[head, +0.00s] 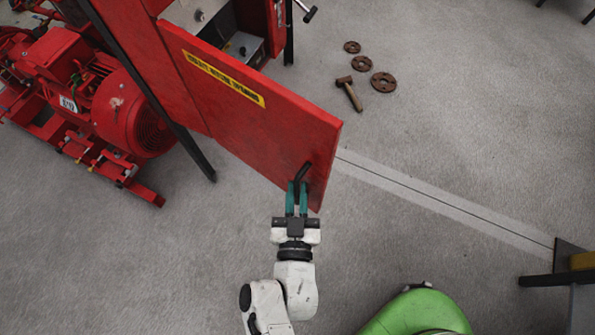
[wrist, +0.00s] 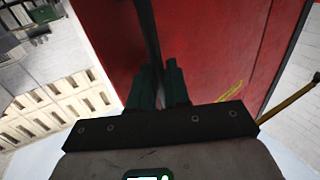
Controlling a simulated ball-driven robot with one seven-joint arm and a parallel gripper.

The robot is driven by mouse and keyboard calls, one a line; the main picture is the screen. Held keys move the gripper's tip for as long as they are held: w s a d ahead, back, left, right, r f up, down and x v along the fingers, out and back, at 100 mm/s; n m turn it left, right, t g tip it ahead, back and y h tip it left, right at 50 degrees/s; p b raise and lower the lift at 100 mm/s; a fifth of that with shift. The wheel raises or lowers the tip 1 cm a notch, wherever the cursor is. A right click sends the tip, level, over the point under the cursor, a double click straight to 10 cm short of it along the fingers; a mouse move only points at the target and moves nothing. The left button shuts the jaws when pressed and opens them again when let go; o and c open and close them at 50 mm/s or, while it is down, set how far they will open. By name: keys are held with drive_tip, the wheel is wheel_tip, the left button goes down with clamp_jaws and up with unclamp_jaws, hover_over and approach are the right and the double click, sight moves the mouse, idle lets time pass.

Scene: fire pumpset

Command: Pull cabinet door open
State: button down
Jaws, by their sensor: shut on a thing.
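The red cabinet door (head: 250,110) with a yellow label strip stands swung out from the red cabinet (head: 245,22) in the head view, so part of the inside shows. A black handle (head: 303,172) sits near the door's free end. My gripper (head: 297,190), with green fingers, is shut on this handle. In the wrist view the fingers (wrist: 158,85) close around the dark handle bar (wrist: 147,35), with the red door face (wrist: 210,50) behind. The fingers hide part of the handle.
A red motor pump (head: 110,100) stands at the left. A hammer (head: 350,93) and several rusty discs (head: 383,82) lie on the floor beyond the door. A green rounded object (head: 420,312) is at the bottom. Grey floor right of the door is mostly clear.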

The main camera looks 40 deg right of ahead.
drive_tip(key=shift+w+a, duration=0.2)
drive_tip(key=c, duration=1.4)
unclamp_jaws()
drive_tip(key=shift+o, duration=0.3)
drive_tip(key=shift+d, duration=0.1)
drive_tip(key=b+v, duration=0.1)
drive_tip(key=v, duration=1)
drive_tip(key=shift+w+d, duration=0.1)
